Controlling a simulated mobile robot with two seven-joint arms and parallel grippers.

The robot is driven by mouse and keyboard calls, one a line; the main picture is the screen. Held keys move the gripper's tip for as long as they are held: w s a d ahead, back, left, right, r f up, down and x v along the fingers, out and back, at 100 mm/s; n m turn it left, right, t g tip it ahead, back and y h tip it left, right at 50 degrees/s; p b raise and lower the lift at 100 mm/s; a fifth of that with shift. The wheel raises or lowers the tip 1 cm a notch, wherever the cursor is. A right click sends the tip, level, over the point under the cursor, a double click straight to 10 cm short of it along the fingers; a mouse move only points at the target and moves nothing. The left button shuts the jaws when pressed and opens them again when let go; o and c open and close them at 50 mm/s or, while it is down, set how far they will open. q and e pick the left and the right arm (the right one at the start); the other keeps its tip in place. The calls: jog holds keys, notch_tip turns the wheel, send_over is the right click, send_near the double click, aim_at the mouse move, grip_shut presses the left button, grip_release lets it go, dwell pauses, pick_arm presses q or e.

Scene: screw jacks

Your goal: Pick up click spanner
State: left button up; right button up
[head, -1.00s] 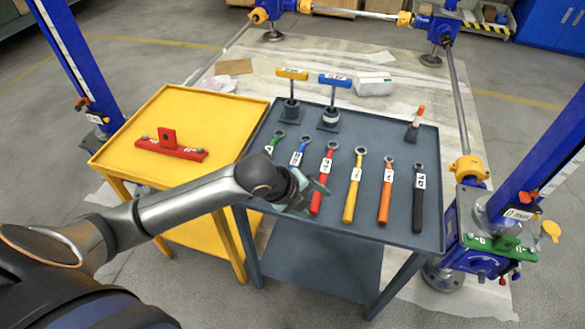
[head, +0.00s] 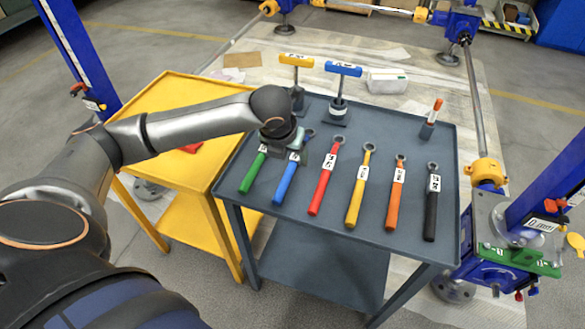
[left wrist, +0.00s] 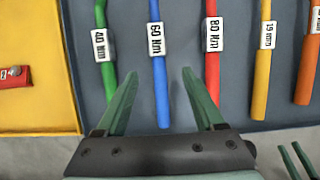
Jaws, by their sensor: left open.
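Click spanners lie in a row on the grey cart: green (head: 254,170), blue (head: 287,180) and red (head: 322,184). In the left wrist view their labels read 40 Nm on green (left wrist: 105,70), 60 Nm on blue (left wrist: 158,75) and 80 Nm on red (left wrist: 212,65). My left gripper (head: 284,145) is above the upper ends of green and blue and hides part of them. In the left wrist view its two green fingers (left wrist: 160,75) are apart and empty, with the blue handle showing between them. Contact is not visible. Possible right gripper fingers (left wrist: 298,160) show at the lower right corner.
Yellow (head: 358,190), orange (head: 396,192) and black (head: 431,205) spanners lie to the right. Yellow-handled (head: 296,60) and blue-handled (head: 343,69) T-tools stand at the cart's back. The yellow cart (head: 165,95) adjoins; my arm mostly covers its red block. A blue jack frame stands right.

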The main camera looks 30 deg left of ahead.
aim_at(292, 164)
pick_arm(q)
jog(key=b+x, duration=0.1)
jog(key=x, duration=0.4)
jog(key=shift+a+f+b, duration=0.15)
jog(key=shift+f+b, duration=0.15)
jog(key=shift+b, duration=0.05)
grip_shut()
jog(key=shift+r, duration=0.15)
dwell(0.9)
